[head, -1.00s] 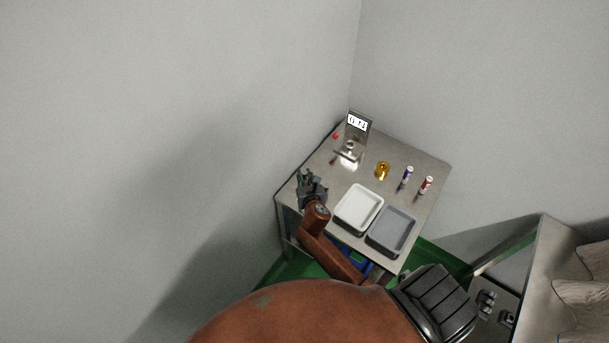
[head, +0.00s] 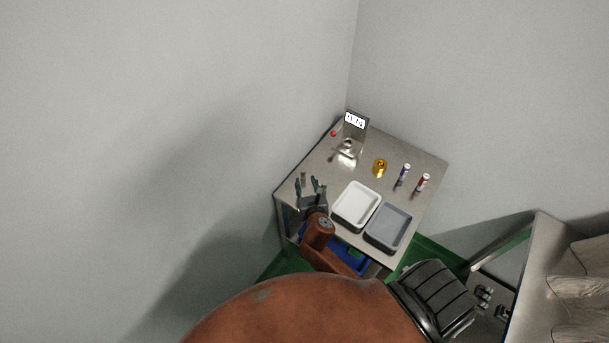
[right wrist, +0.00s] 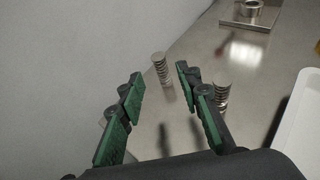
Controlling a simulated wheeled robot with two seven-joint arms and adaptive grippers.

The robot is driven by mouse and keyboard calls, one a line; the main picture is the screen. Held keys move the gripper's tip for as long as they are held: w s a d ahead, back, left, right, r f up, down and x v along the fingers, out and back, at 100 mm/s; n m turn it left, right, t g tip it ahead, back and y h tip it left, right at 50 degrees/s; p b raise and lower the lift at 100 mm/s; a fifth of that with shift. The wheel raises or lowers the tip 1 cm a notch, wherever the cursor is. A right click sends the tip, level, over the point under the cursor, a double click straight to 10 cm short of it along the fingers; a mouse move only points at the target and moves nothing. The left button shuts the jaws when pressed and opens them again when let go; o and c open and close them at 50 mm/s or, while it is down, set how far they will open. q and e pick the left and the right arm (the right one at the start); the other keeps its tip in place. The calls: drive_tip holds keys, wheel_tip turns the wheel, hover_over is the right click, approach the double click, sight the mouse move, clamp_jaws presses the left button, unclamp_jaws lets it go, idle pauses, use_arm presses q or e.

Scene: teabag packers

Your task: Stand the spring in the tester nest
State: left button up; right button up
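A metal spring (right wrist: 160,68) stands upright on the steel table in the right wrist view, ahead of the gap between my fingers. It also shows small in the head view (head: 304,177). A second spring (right wrist: 221,91) stands just beyond my right-hand finger, partly covered by it. My right gripper (head: 309,184) is open and empty at the table's left front; its fingers also frame the right wrist view (right wrist: 158,83). The tester (head: 355,124) stands at the back with a lit display; its ring-shaped nest (right wrist: 249,10) is at that view's top. My left gripper is not in view.
A white tray (head: 340,216) and a grey tray (head: 369,242) lie right of my gripper. A gold part (head: 380,168), a blue cylinder (head: 404,171) and a red cylinder (head: 422,183) stand farther back. A red knob (head: 333,134) is beside the tester. Table between springs and tester looks clear.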

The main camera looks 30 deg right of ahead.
drive_tip(key=v, duration=0.4)
idle(0.5)
